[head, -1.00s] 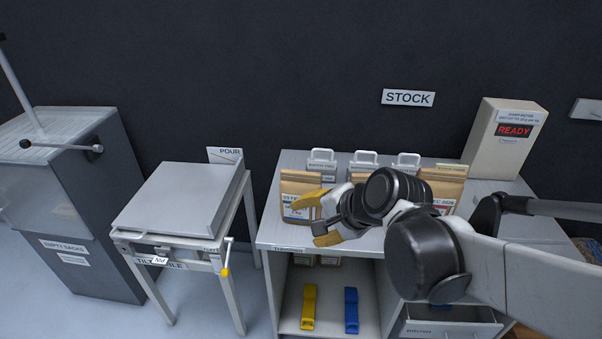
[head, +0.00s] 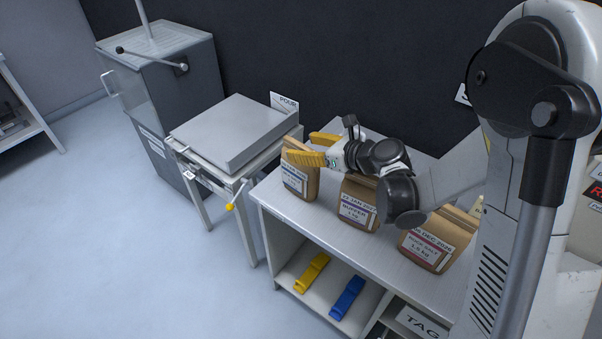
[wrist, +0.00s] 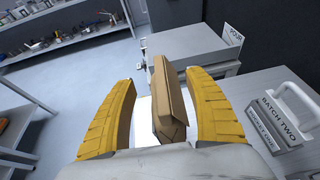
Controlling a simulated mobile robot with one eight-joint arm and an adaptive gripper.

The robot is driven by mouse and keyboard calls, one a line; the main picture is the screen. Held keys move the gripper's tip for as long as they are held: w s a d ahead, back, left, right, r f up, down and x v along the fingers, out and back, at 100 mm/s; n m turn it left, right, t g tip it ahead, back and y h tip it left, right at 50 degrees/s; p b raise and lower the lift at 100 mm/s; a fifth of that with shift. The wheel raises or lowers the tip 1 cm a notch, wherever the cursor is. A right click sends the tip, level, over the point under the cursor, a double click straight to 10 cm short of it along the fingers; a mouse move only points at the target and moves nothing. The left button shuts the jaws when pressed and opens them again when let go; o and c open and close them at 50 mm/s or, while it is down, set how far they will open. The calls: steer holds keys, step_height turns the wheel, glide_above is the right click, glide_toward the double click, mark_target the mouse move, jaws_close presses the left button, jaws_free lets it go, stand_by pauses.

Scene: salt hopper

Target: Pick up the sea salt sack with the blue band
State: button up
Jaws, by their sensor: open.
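The sea salt sack with the blue band (head: 298,182) is a brown paper bag with a white label, seemingly upright at the left end of the bench top; its label print is too small to read fully. My gripper (head: 308,146) is open, with its yellow fingers at either side of the sack's upper part. In the wrist view, the sack (wrist: 169,112) stands between the two spread fingers of my gripper (wrist: 161,80), closer to the right one. I cannot tell whether either finger touches it.
Another brown sack (head: 358,205) stands just right of it, and a rock salt sack (head: 436,240) further right. A tilt table (head: 235,130) is to the left. Yellow (head: 312,272) and blue (head: 347,297) clips lie on the lower shelf. A "BATCH TWO" block (wrist: 282,120) is at the wrist view's right.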

mark_target(290, 144)
steer(key=b+x, duration=0.1)
steer(key=x, duration=0.5)
steer(key=shift+w, duration=0.15)
jaws_close()
